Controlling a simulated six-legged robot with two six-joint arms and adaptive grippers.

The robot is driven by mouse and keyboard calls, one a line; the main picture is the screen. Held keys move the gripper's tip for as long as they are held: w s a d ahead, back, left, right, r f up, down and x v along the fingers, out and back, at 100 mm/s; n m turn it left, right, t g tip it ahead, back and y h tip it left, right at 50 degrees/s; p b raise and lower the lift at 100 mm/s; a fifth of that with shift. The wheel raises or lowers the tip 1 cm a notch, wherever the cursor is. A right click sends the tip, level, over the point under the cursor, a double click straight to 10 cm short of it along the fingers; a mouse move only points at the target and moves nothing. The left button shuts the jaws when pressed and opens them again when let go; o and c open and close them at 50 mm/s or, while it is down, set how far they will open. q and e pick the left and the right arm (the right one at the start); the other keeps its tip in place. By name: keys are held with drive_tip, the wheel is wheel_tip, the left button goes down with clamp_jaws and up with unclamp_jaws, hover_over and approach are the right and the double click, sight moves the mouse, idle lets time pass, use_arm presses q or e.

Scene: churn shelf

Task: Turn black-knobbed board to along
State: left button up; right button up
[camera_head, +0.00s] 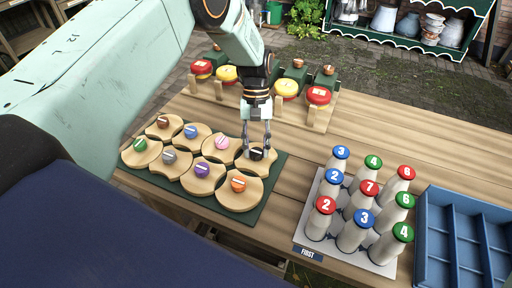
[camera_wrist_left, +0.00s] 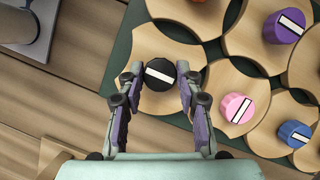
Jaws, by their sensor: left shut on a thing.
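The black-knobbed board (camera_head: 252,168) is a round-edged wooden piece at the back right corner of the dark green tray (camera_head: 262,197). My left gripper (camera_head: 258,149) reaches down from above with its fingers on either side of the black knob (camera_head: 256,155). In the left wrist view the black knob (camera_wrist_left: 160,74) sits between the fingertips of my left gripper (camera_wrist_left: 157,82), shut on it. Its white bar runs nearly left to right there, tilted slightly down to the right. The fingers partly hide the board's edges. My right gripper is not in view.
Boards with pink (camera_head: 222,142), orange (camera_head: 238,184), purple (camera_head: 202,170) and other knobs lie close around. A rack with red and yellow discs (camera_head: 286,88) stands behind. Numbered bottles (camera_head: 325,217) and a blue divided crate (camera_head: 465,240) stand to the right.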

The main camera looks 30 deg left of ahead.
use_arm(q)
drive_tip(key=shift+w+r+m, duration=0.2)
drive_tip(key=shift+w+m, duration=0.05)
drive_tip(key=shift+m, duration=0.05)
drive_tip(key=o, duration=1.1)
drive_tip(key=shift+s+f, duration=0.1)
drive_tip(key=shift+s, duration=0.1)
drive_tip(key=shift+o, duration=0.2)
drive_tip(key=v, duration=1.2)
drive_tip(key=shift+d, duration=0.15)
